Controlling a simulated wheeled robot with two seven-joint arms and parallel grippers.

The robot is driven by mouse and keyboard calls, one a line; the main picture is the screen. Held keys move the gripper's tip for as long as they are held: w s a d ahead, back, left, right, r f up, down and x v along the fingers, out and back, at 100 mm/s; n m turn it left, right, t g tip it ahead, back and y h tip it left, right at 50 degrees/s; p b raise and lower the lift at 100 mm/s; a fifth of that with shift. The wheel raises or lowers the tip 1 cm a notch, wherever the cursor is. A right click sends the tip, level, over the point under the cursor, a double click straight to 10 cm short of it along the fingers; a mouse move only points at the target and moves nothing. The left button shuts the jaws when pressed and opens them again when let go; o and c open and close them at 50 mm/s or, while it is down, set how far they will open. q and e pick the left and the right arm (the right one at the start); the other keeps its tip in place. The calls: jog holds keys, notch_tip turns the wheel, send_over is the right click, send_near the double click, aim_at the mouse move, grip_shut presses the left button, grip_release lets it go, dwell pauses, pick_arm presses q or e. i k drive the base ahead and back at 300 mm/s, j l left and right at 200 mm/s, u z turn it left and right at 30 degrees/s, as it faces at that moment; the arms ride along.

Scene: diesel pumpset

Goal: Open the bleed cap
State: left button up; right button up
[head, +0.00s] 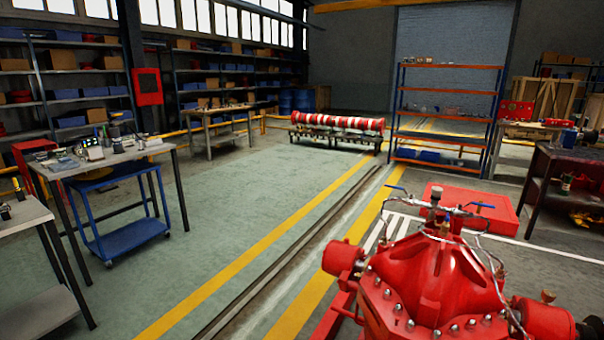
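A red pump casing (425,280) with a ring of bolts stands at the lower right of the head view. On its top is a small fitting with a dark, knob-like cap (436,193), which may be the bleed cap. Thin metal pipes run from this fitting down both sides of the casing. A blue-handled valve (395,188) is left of the fitting and another blue handle (481,205) is right of it. I cannot tell whether the cap is loose or tight. Neither of my grippers shows.
A red block (470,205) lies on the floor behind the pump. A dark workbench (575,165) stands at the right. Tables and a blue cart (125,238) stand at the left. An orange-framed rack (447,110) is at the back. The floor left of the pump is clear.

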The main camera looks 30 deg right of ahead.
aim_at(437, 191)
jog(key=i+j+u, duration=0.4)
jog(key=i, duration=0.2)
jog(key=i+u, duration=0.45)
jog(key=i, duration=0.2)
jog(key=i+z, duration=0.45)
jog(key=i, duration=0.15)
jog(key=i+j+z, duration=0.2)
jog(key=i+z, duration=0.3)
jog(key=i, duration=0.15)
jog(key=i+l+z, duration=0.2)
jog(key=z, duration=0.2)
jog(key=i+l+z, duration=0.1)
jog(key=i+z, duration=0.15)
jog(key=z, duration=0.2)
jog(key=i+z, duration=0.2)
jog(key=z, duration=0.2)
jog(key=i+z, duration=0.25)
jog(key=z, duration=0.15)
jog(key=i+j+z, duration=0.2)
jog(key=z, duration=0.25)
jog(key=i+j+z, duration=0.2)
jog(key=z, duration=0.2)
